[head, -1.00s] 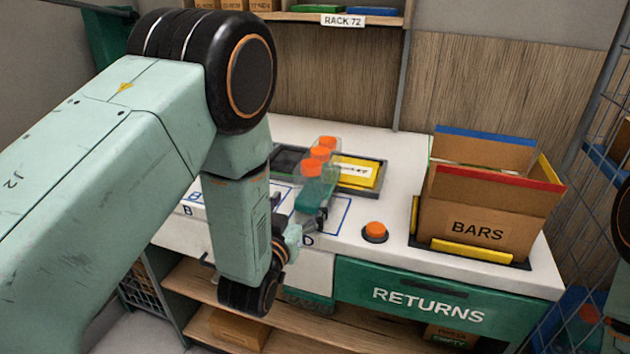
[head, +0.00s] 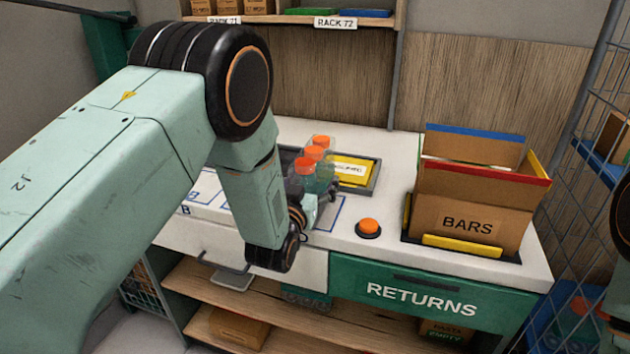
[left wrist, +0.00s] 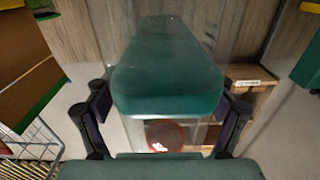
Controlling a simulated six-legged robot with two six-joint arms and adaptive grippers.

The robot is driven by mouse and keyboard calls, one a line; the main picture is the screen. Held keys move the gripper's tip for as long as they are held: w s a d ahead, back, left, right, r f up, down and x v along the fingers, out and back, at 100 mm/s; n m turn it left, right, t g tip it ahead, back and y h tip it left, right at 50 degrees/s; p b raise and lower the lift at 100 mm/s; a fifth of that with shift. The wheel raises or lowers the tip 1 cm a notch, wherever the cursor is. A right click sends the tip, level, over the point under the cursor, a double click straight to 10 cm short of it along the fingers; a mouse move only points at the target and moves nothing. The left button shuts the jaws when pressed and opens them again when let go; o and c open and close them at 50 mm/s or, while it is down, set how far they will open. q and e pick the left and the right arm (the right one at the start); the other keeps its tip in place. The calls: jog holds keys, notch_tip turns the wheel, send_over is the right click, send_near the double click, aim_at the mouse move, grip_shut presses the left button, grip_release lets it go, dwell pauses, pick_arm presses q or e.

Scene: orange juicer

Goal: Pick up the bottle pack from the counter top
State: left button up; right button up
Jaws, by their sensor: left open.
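The bottle pack (head: 316,166) has clear bottles with orange caps and a green band. It stands on the white counter top (head: 400,185) in front of the tray with the yellow label. In the left wrist view the pack (left wrist: 165,75) fills the middle, its green band facing the camera. My left gripper (head: 322,192) is at the pack, largely hidden by my own wrist in the head view. In the left wrist view its open fingers (left wrist: 165,112) stand on either side of the pack; contact is unclear. My right gripper is out of view.
An orange button (head: 369,227) is right of the pack on the counter. A cardboard BARS box (head: 470,215) stands farther right. The green RETURNS drawer front (head: 425,295) is below. A wire cage (head: 590,140) borders the right. A shelf (head: 300,17) hangs behind.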

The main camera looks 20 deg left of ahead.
pick_arm(q)
jog(key=shift+w+a+f, duration=0.15)
jog(key=shift+a+f, duration=0.1)
jog(key=shift+a, duration=0.05)
jog(key=shift+c, duration=0.8)
jog(key=shift+d+r, duration=0.2)
jog(key=shift+d, duration=0.15)
jog(key=c, duration=0.5)
jog(key=shift+a, duration=0.25)
jog(key=c, duration=0.6)
jog(key=shift+d, duration=0.15)
jog(key=shift+r, duration=0.1)
